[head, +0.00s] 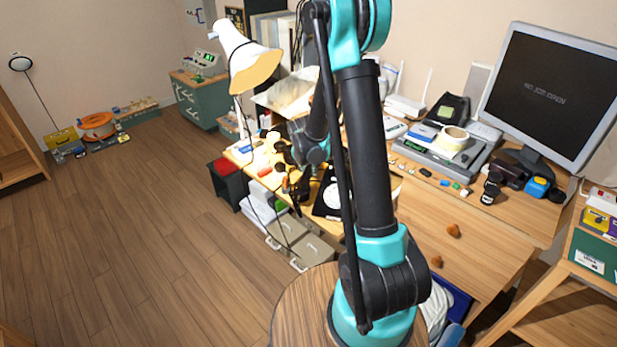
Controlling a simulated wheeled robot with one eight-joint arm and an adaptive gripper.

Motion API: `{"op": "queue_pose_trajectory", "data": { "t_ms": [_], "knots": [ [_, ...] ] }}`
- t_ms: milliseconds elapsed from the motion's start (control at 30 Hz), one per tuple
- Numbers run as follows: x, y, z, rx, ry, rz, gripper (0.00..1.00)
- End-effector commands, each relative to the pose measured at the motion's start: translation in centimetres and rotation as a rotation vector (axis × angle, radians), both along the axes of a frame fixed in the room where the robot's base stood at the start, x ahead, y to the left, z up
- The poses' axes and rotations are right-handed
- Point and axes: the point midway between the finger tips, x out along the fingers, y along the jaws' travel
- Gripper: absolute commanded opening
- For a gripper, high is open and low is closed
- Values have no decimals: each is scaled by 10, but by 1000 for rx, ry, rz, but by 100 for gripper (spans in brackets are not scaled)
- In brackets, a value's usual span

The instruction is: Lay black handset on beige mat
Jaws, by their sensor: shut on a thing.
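My gripper (303,186) is small and dark in the head view, pointing down over the cluttered low desk left of my arm's upright link. It is shut on a dark, narrow thing that appears to be the black handset (298,205); their outlines run together. Just right of it is a black dial phone (326,203) with a pale round dial, partly hidden behind my arm. I cannot pick out the beige mat clearly from the yellowish desk top. Whether the handset touches anything below is too small to tell.
A white lamp (244,58) leans over the desk's left part. Small items and an orange-red piece (265,171) crowd the desk. Grey boxes (300,250) stand below its front. A monitor (548,95) and a tape roll (453,138) are right. The left floor (110,230) is clear.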

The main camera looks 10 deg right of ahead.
Motion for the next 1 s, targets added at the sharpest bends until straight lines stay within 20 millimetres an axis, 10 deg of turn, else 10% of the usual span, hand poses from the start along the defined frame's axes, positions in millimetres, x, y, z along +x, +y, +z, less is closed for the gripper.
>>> {"op": "queue_pose_trajectory", "data": {
  "t_ms": [600,633,700,1000],
  "knots": [
    [0,0,-34,0,0,0,0],
    [0,0,-34,0,0,0,31],
    [0,0,-34,0,0,0,39],
    [0,0,-34,0,0,0,48]
  ]
}}
